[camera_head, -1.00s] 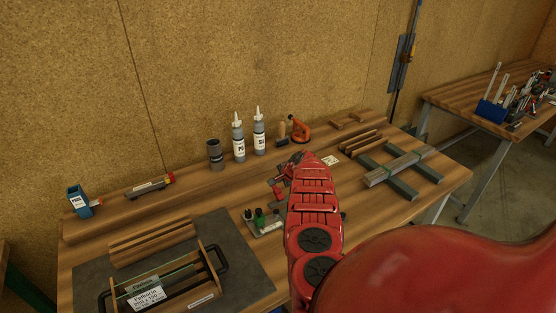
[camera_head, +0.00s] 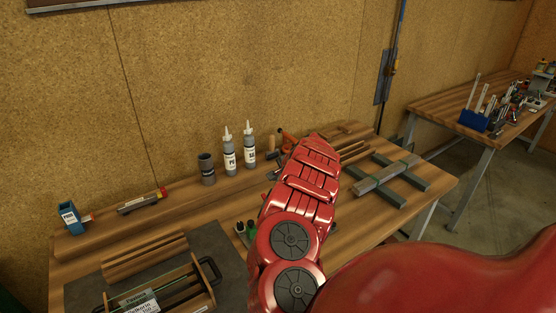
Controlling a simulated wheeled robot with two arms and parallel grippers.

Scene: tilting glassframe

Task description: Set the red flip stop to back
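The wooden workbench (camera_head: 85,250) carries a small plate of coloured stops. A green stop (camera_head: 251,226) and a dark stop (camera_head: 240,229) show at its left end. The rest of the plate is hidden behind my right arm, and I cannot make out a red flip stop there. My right gripper (camera_head: 276,168) reaches over the bench behind the plate, partly hidden by its own red arm links. I cannot tell whether its fingers are open or shut. My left gripper is out of view.
Two white-capped bottles (camera_head: 229,157) and a dark cylinder (camera_head: 206,169) stand left of my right gripper. An orange tool (camera_head: 287,141) is behind it. A glass frame (camera_head: 165,295) is at front left, and grey-green bars (camera_head: 390,178) lie right.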

